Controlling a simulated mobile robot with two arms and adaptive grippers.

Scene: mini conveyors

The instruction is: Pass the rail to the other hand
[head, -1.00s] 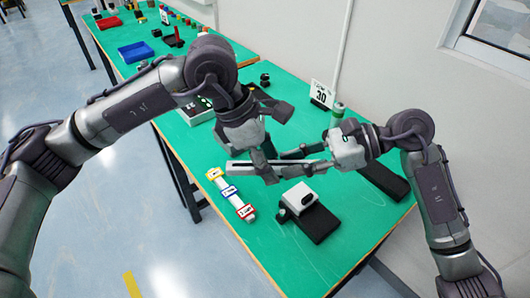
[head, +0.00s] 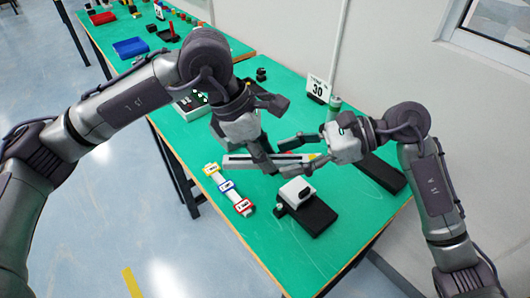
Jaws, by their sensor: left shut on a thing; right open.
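The rail (head: 237,161) is a slim grey bar held roughly level above the green table. My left gripper (head: 262,163) is shut on it, near its left-middle part, with the fingers pointing down. My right gripper (head: 299,153) is open, its fingers pointing left at the rail's right part. One finger shows above the rail and the other near its right end. Whether the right fingers touch the rail I cannot tell. The rail's far right end is partly hidden by the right gripper.
A white device on a black base (head: 312,217) stands below the grippers. A strip with yellow, blue and red labels (head: 227,187) lies to its left. A 30 sign (head: 317,88) and a green-topped cylinder (head: 334,104) stand behind. The front of the green table (head: 300,262) is clear.

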